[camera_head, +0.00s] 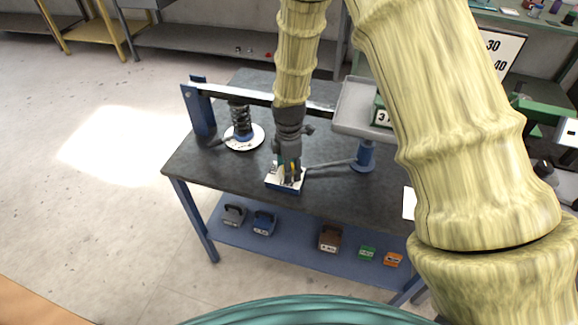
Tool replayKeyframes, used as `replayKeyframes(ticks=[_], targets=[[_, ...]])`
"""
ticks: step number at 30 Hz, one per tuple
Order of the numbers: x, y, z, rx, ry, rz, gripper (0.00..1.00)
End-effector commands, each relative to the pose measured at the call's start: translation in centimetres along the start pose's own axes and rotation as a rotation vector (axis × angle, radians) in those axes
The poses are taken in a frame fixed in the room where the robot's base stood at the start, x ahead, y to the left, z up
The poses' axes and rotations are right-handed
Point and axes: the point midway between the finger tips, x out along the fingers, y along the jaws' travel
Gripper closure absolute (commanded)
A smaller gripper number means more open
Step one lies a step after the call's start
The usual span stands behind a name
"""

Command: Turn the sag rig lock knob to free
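The sag rig stands on a dark bench, with a black spring (239,116) on a round white plate (244,142) at its left. A small box (285,186) with a blue front and white top sits near the bench's front edge. My gripper (288,174) points down right over this box, its fingers at or just above the top. A lock knob is not clearly visible; the fingers cover the middle of the box. Something yellow and green shows between the fingers, too small to tell. I cannot tell whether the fingers are closed on anything.
A grey tray (352,112) on a blue post (365,156) stands right of my gripper, with a green weight (379,112) on it. A long beam (230,93) runs behind my arm. Several weights, including a brown one (330,238), lie on the blue lower shelf (290,247).

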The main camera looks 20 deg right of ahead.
Motion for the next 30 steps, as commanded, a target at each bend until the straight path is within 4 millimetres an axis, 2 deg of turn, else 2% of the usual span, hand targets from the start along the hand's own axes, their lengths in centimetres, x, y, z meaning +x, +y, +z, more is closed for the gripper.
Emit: replayKeyframes(ticks=[5,13,23,30], targets=[[0.0,0.01,-0.01,0.0,0.0,0.0,0.42],[-0.01,0.0,-0.01,0.0,0.0,0.0,0.87],[-0.07,0.01,-0.01,0.032,0.0,0.0,0.87],[-0.16,0.08,-0.02,0.159,0.0,0.001,0.87]])
